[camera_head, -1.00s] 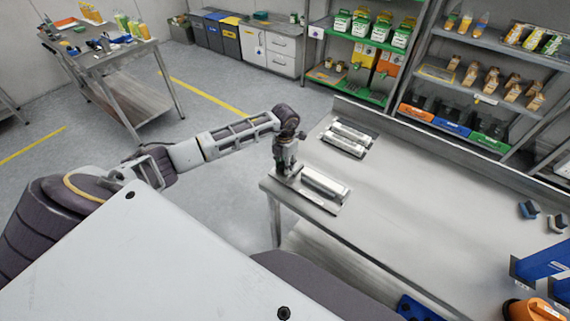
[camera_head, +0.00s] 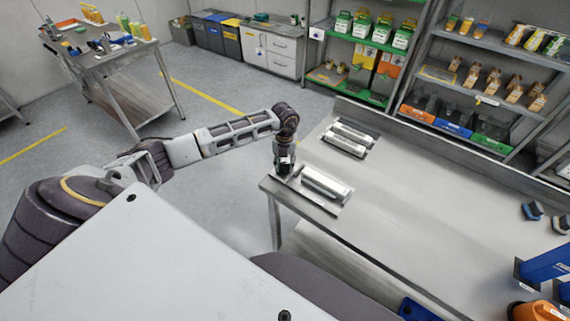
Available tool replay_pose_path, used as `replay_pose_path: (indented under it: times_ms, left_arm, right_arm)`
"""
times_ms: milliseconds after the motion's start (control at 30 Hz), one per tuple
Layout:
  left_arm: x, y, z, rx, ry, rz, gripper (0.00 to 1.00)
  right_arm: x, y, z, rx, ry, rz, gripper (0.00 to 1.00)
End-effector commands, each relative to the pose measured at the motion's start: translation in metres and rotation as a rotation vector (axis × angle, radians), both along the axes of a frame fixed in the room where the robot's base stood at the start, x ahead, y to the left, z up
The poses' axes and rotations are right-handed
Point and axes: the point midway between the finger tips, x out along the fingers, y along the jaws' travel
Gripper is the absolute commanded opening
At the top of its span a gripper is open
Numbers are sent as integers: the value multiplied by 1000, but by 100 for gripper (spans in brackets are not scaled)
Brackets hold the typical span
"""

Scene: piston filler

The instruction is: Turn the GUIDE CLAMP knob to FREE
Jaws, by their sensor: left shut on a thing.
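My left gripper (camera_head: 284,172) points down at the near left corner of the steel table (camera_head: 420,215). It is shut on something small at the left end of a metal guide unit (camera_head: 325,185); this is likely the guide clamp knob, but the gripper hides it. No FREE marking can be read at this size. A second metal unit (camera_head: 350,137) lies farther back on the table. My right gripper is not in view.
Blue and orange parts (camera_head: 545,265) stand at the table's right end, with small dark blocks (camera_head: 532,210) behind them. The table's middle is clear. A raised edge runs along the back, with stocked shelves (camera_head: 480,80) beyond.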

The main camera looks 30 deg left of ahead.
Motion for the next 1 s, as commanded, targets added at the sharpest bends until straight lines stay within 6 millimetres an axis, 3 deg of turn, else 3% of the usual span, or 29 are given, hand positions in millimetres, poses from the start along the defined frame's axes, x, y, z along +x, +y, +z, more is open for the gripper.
replay_pose_path:
  times_ms: [1000]
  left_arm:
    - [-1,4,3,1,-6,723,10]
  right_arm:
    - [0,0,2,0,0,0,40]
